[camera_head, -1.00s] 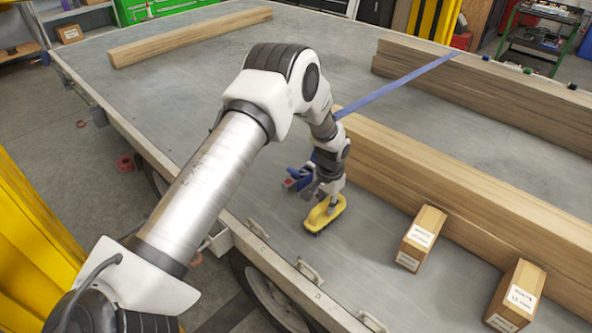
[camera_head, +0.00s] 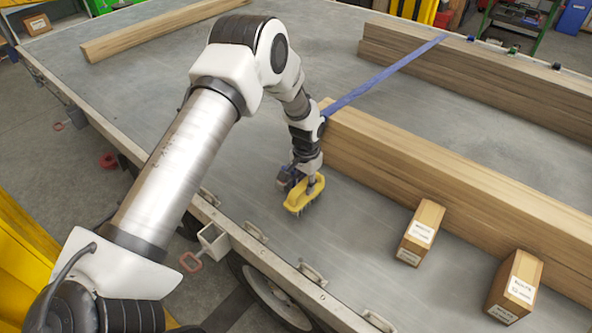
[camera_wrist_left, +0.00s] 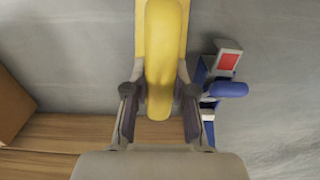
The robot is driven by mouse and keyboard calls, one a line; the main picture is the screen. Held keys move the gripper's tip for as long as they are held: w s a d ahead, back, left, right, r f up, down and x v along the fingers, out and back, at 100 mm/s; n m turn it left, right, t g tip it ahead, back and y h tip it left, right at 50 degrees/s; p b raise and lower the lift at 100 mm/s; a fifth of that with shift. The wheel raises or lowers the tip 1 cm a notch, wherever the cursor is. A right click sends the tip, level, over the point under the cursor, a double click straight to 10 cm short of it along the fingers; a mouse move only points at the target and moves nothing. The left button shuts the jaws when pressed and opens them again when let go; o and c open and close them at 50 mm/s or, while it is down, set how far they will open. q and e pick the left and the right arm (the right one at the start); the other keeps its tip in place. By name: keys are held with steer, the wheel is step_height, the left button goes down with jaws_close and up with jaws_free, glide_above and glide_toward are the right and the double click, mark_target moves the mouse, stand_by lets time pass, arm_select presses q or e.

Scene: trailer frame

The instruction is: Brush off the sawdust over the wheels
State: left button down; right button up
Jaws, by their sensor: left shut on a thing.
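My left gripper (camera_head: 312,186) is shut on a yellow brush (camera_head: 301,197). The brush's dark bristles face down, close to the grey trailer bed (camera_head: 235,165); I cannot tell whether they touch it. In the left wrist view the brush (camera_wrist_left: 164,50) lies between the two fingers (camera_wrist_left: 158,100). One trailer wheel (camera_head: 270,302) shows partly below the bed's near edge. I cannot make out sawdust clearly. My right gripper is not in view.
A blue strap (camera_head: 385,80) crosses the timber beams (camera_head: 430,180). Its blue and red ratchet (camera_wrist_left: 228,88) lies close beside the brush. Two cardboard boxes (camera_head: 421,232) (camera_head: 515,287) stand by the near beam. Metal brackets (camera_head: 312,272) line the bed's edge.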

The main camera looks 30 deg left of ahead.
arm_select(q)
steer(key=shift+s+d+r+p, duration=0.1)
steer(key=shift+d+r+p, duration=0.1)
steer(key=shift+r+p, duration=0.7)
steer(key=shift+a+r+p, duration=0.2)
steer(key=shift+r+p, duration=0.35)
steer(key=shift+r, duration=0.7)
steer(key=shift+d+r+p, duration=0.1)
steer(key=shift+r+p, duration=0.3)
steer(key=shift+r, duration=0.2)
